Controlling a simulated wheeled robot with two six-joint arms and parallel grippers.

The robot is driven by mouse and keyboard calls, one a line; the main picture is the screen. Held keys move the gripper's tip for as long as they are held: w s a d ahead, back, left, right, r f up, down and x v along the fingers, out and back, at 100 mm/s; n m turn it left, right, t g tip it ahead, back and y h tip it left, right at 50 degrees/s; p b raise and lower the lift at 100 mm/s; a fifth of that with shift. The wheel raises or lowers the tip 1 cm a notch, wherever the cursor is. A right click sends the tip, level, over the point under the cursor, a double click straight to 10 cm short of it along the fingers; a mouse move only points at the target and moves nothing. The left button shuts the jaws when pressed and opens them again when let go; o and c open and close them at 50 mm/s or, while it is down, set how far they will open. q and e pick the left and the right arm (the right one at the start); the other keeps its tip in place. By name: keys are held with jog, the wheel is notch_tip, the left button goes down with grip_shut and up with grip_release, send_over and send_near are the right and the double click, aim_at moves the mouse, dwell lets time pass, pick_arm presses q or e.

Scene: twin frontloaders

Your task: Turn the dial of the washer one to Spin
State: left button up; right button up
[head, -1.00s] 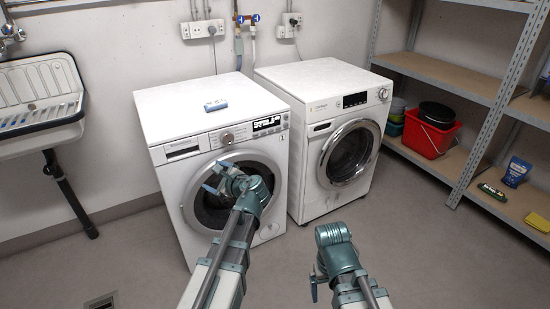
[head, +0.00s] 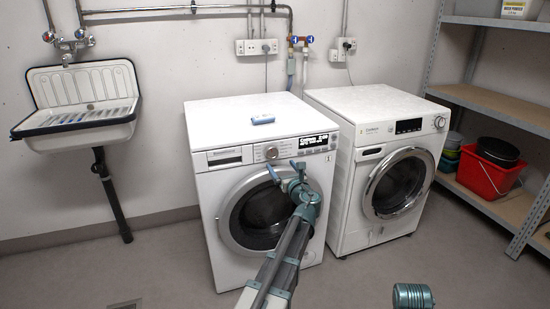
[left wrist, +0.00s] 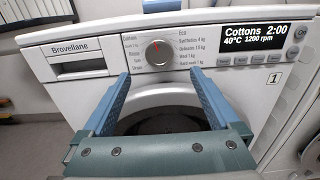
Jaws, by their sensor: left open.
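Washer one (head: 215,190) is the white front-loader on the left; a "1" label shows on its panel in the left wrist view (left wrist: 273,77). The display (left wrist: 255,38) reads Cottons, 2:00, 40°C, 1200 rpm. My left gripper (head: 284,170) is open and empty, just below the dial in the picture, in front of the door. Its blue fingers (left wrist: 159,76) are spread below the dial, apart from it.
A second white washer (head: 345,190) stands close on the right. A light blue object (head: 263,119) lies on washer one's top. A sink (head: 75,130) hangs at the left; shelves with a red bucket (head: 485,175) stand at the right. The floor in front is clear.

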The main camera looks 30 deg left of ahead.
aim_at(273, 155)
pick_arm(q)
jog(key=x, duration=0.8)
jog(key=shift+w+a, duration=0.2)
jog(key=shift+a, duration=0.2)
jog(key=c, duration=1.4)
jog(key=shift+o, duration=0.2)
